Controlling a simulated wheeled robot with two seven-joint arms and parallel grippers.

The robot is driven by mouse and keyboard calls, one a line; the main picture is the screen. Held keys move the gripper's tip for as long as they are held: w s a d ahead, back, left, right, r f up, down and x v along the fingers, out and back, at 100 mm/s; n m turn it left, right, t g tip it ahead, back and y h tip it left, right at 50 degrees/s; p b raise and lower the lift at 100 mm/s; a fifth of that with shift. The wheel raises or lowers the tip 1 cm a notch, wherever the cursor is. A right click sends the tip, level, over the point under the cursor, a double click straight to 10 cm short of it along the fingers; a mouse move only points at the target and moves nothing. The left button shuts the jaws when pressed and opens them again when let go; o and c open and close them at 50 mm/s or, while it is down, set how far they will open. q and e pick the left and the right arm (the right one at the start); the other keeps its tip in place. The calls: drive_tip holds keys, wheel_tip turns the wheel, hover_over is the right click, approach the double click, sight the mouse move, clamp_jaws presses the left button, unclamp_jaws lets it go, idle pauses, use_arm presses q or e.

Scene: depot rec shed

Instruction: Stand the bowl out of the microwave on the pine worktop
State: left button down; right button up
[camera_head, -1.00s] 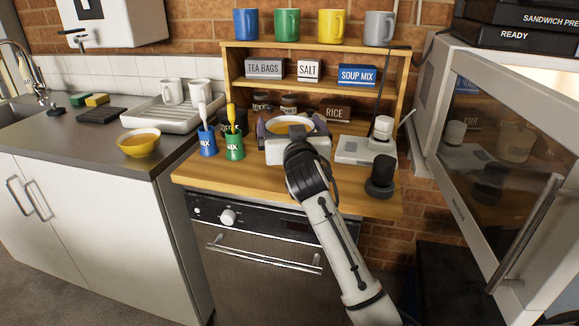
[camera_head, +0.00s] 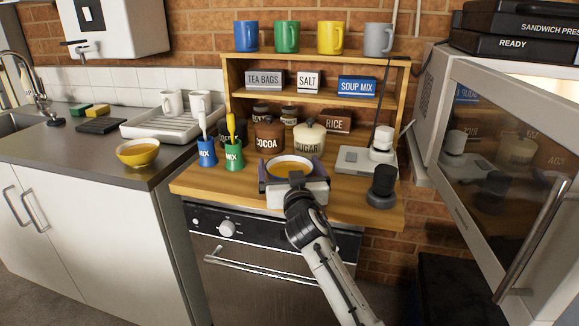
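A bowl with a pale rim and yellow-orange contents (camera_head: 290,163) sits between the dark fingers of my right gripper (camera_head: 291,172), upright as far as shows. The gripper body hides its near side. The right gripper is shut on the bowl over the front part of the pine worktop (camera_head: 347,193). I cannot tell whether the bowl touches the wood. The microwave (camera_head: 447,95) is at the right with its glass door (camera_head: 510,150) swung open; its inside is mostly hidden by the door. My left gripper is not in view.
Cocoa (camera_head: 268,134) and sugar jars (camera_head: 309,138) stand behind the bowl. Blue (camera_head: 207,152) and green cups (camera_head: 234,157) holding utensils are left; a white scale-like device (camera_head: 353,160) and dark knobbed object (camera_head: 382,185) are right. Another yellow bowl (camera_head: 138,153) stands on the grey counter.

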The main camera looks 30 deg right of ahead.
drive_tip(key=shift+r, duration=0.1)
drive_tip(key=v, duration=0.7)
drive_tip(key=shift+s+a, duration=0.15)
drive_tip(key=shift+s, duration=0.1)
